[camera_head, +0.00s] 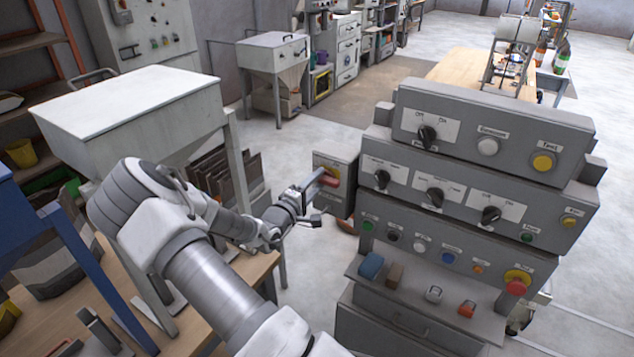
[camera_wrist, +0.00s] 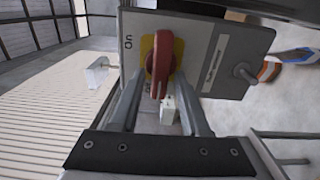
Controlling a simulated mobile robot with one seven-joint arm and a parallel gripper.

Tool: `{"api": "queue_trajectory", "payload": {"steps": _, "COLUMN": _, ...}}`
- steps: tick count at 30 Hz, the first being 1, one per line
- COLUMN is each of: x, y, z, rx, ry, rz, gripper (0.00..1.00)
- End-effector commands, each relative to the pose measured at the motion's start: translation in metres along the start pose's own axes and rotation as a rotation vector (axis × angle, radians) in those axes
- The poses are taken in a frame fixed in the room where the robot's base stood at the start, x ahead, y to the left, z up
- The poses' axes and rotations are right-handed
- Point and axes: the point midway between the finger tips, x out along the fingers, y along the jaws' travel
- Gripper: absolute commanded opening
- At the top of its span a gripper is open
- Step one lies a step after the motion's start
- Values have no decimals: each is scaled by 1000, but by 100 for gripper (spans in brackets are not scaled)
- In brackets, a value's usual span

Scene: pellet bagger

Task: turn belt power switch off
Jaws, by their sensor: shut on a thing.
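A red rotary switch handle on a yellow plate (camera_head: 321,165) is mounted on a small grey box at the left side of the control panel. In the wrist view the red handle (camera_wrist: 161,66) shows close up on its yellow plate (camera_wrist: 148,45), with "On" lettering to its left. My gripper (camera_head: 312,188) reaches the box from the left. In the wrist view its two fingers (camera_wrist: 160,72) stand on either side of the red handle and are shut on it. The handle points roughly along the fingers. Part of the plate is hidden behind the handle.
The grey control panel (camera_head: 480,150) with several knobs and buttons stands right of the switch box. A red emergency button (camera_head: 516,287) is at its lower right. A white-topped hopper (camera_head: 130,100) and a wooden table (camera_head: 265,268) are near my arm. Open floor lies behind.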

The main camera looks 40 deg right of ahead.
Motion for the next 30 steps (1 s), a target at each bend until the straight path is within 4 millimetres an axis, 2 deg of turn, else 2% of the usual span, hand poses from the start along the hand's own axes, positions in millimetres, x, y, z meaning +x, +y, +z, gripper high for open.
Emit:
{"api": "queue_trajectory", "payload": {"steps": 1, "x": 0, "y": -1, "z": 1, "rx": -2, "ry": -1, "rz": -2, "gripper": 0}}
{"api": "queue_trajectory", "payload": {"steps": 2, "x": 0, "y": -1, "z": 1, "rx": -2, "ry": -1, "rz": -2, "gripper": 49}}
{"api": "queue_trajectory", "payload": {"steps": 3, "x": 0, "y": -1, "z": 1, "rx": -1, "ry": -1, "rz": -1, "gripper": 55}}
{"api": "queue_trajectory", "payload": {"steps": 11, "x": -1, "y": 0, "z": 0, "rx": 0, "ry": 0, "rz": -1, "gripper": 55}}
{"api": "queue_trajectory", "payload": {"steps": 16, "x": -17, "y": -2, "z": 0, "rx": 1, "ry": 1, "rz": -2, "gripper": 55}}
{"api": "queue_trajectory", "payload": {"steps": 20, "x": -44, "y": -2, "z": -2, "rx": 1, "ry": 4, "rz": -2, "gripper": 55}}
{"api": "queue_trajectory", "payload": {"steps": 30, "x": -128, "y": -2, "z": -1, "rx": 1, "ry": 5, "rz": -3, "gripper": 55}}
